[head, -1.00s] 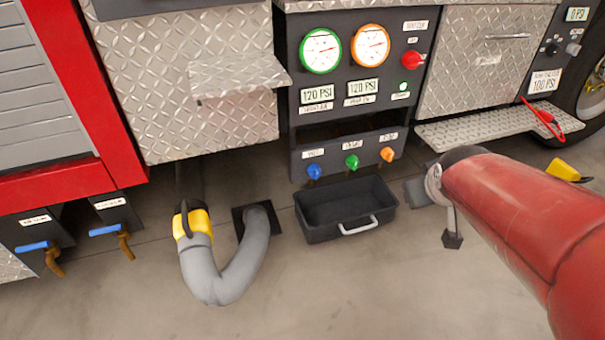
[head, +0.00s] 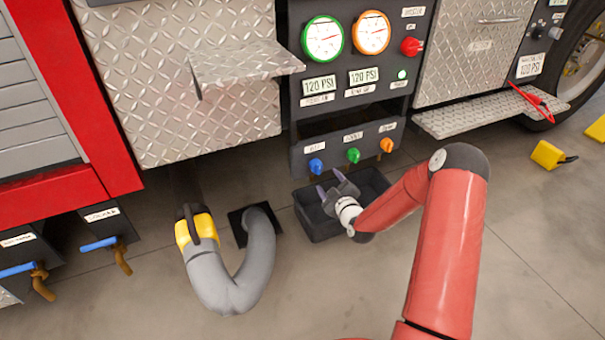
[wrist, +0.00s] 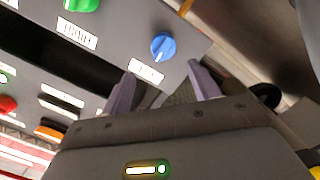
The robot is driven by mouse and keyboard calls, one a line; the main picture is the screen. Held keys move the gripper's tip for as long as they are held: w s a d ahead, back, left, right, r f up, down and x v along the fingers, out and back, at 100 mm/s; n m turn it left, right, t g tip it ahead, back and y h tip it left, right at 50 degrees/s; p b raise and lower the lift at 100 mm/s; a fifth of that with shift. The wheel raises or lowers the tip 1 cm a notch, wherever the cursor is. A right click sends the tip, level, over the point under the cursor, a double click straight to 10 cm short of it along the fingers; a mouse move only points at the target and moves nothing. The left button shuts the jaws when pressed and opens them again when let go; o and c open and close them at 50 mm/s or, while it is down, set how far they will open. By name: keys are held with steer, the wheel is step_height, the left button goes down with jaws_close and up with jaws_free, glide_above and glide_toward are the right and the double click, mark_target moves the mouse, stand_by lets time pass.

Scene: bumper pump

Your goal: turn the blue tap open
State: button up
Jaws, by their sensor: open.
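The blue tap (head: 316,165) is a round knob at the left end of a row on the dark panel, next to a green and an orange knob. It also shows in the wrist view (wrist: 163,46), upper middle, with a white label below it. My gripper (head: 328,190) is open and empty. It is just below the panel, over the black bin, with its fingers pointing toward the blue tap. In the wrist view my gripper's two fingers (wrist: 163,85) are spread apart, with the blue tap beyond them and not touched. The label's text is not legible.
The green tap (head: 353,155) and orange tap (head: 386,145) sit close to the right. A black bin (head: 312,228) lies beneath my gripper. A grey hose (head: 230,285) stands to the left. A diamond-plate shelf (head: 245,62) juts out at upper left.

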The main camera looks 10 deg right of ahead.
mark_target(319, 171)
steer(key=shift+t, duration=0.5)
steer(key=x, duration=0.2)
steer(key=f+x, duration=0.1)
steer(key=x, duration=0.5)
steer(key=shift+s+a+f, duration=0.1)
steer(key=shift+a+f, duration=0.15)
steer(key=shift+c, duration=0.2)
steer(key=shift+b, duration=0.3)
steer(key=c, duration=0.9)
